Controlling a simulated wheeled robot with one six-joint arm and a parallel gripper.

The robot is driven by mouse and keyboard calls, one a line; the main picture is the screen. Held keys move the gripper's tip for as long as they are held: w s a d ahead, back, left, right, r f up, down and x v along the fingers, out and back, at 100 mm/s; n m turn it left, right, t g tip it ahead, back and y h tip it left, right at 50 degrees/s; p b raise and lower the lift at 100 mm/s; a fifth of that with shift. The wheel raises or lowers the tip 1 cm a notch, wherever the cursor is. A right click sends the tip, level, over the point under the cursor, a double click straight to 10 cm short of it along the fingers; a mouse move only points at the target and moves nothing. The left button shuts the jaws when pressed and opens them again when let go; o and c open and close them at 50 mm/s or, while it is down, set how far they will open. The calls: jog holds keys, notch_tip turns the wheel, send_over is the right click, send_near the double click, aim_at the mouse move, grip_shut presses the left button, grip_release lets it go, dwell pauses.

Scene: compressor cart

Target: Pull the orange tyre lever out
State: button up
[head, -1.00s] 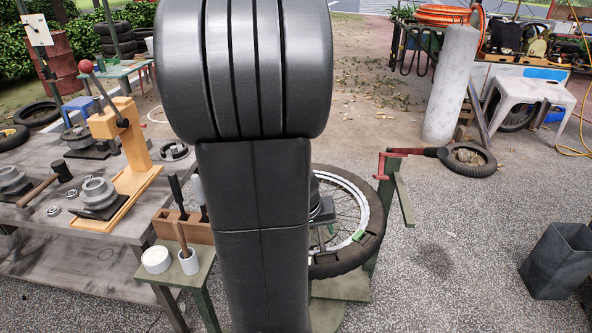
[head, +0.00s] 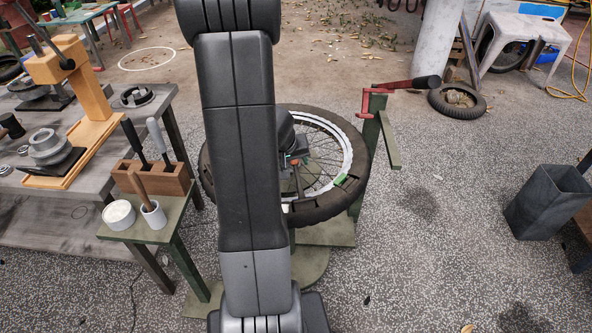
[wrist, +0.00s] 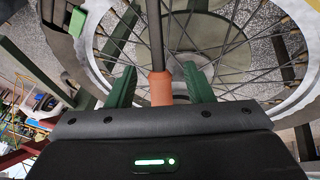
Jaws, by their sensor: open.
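The orange tyre lever (wrist: 160,90) shows in the wrist view as an orange handle with a dark shaft running up over the wheel's spokes. My gripper (wrist: 159,70) is open, with one green finger on each side of the handle. Gaps show between handle and fingers, and the handle's near end is hidden by the gripper body. In the head view, a little orange of the lever (head: 295,162) shows beside my gripper over the wheel (head: 325,213). My arm hides part of the wheel. Where the lever's far end meets the tyre is unclear.
A red-armed green post (head: 372,125) stands right of the wheel. A small green stand (head: 180,230) at left bears a wooden tool block (head: 172,180), a white tub and a cup. A green clip (head: 340,180) sits on the rim.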

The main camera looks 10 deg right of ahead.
aim_at(296, 165)
jog(key=shift+b+x, duration=0.5)
jog(key=shift+x, duration=1.15)
grip_shut()
jog(key=shift+w+r+p, duration=0.35)
jog(key=shift+r+p, duration=0.1)
jog(key=shift+p, duration=0.1)
jog(key=shift+w+r+p, duration=0.6)
jog(key=shift+w+p, duration=0.35)
jog(key=shift+w+r+p, duration=0.55)
jog(key=shift+w+p, duration=0.35)
jog(key=shift+w, duration=0.05)
jog(key=shift+r+p, duration=2)
jog(key=shift+r, duration=0.5)
